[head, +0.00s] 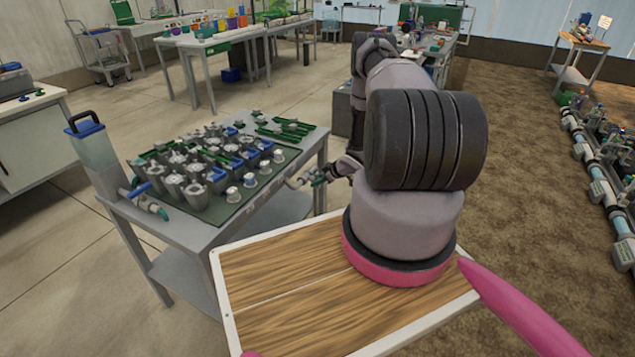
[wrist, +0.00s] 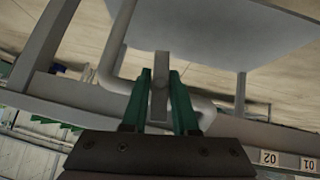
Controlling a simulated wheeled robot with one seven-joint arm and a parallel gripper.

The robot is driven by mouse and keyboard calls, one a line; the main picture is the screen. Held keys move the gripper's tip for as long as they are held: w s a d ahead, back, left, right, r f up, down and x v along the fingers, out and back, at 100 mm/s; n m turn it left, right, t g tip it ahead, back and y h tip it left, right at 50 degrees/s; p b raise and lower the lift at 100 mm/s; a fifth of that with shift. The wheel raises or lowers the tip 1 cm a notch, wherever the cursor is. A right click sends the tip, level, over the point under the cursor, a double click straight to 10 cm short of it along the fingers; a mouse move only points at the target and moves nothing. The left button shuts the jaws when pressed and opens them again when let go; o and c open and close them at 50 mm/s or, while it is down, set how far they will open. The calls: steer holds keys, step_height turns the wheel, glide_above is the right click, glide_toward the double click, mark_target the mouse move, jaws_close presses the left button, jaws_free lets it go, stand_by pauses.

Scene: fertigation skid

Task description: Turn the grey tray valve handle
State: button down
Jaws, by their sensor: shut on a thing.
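The grey tray valve handle (wrist: 161,62) is a short flat bar in the middle of the wrist view. My gripper (wrist: 160,82) has green fingers on both sides of this bar, shut on it. A bent grey pipe (wrist: 118,72) runs behind the handle and fingers. In the head view my gripper (head: 316,179) is small, at the right side of the grey bench (head: 188,236), beside the pipe (head: 294,183). The grip itself is too small to make out there.
The bench carries a dark green tray (head: 226,208) crowded with grey cups and green clips. A clear column with a blue top (head: 84,124) stands at its left end. My arm fills the middle right of the head view. Open floor (head: 60,285) lies left.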

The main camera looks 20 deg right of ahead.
steer(key=shift+g+y, duration=0.3)
steer(key=shift+y, duration=0.1)
steer(key=shift+m, duration=0.3)
steer(key=c, duration=0.8)
jaws_free()
steer(key=shift+o, duration=0.2)
steer(key=v, duration=1)
steer(key=shift+d+r, duration=0.25)
steer(key=shift+r, duration=0.05)
steer(key=shift+s, duration=0.15)
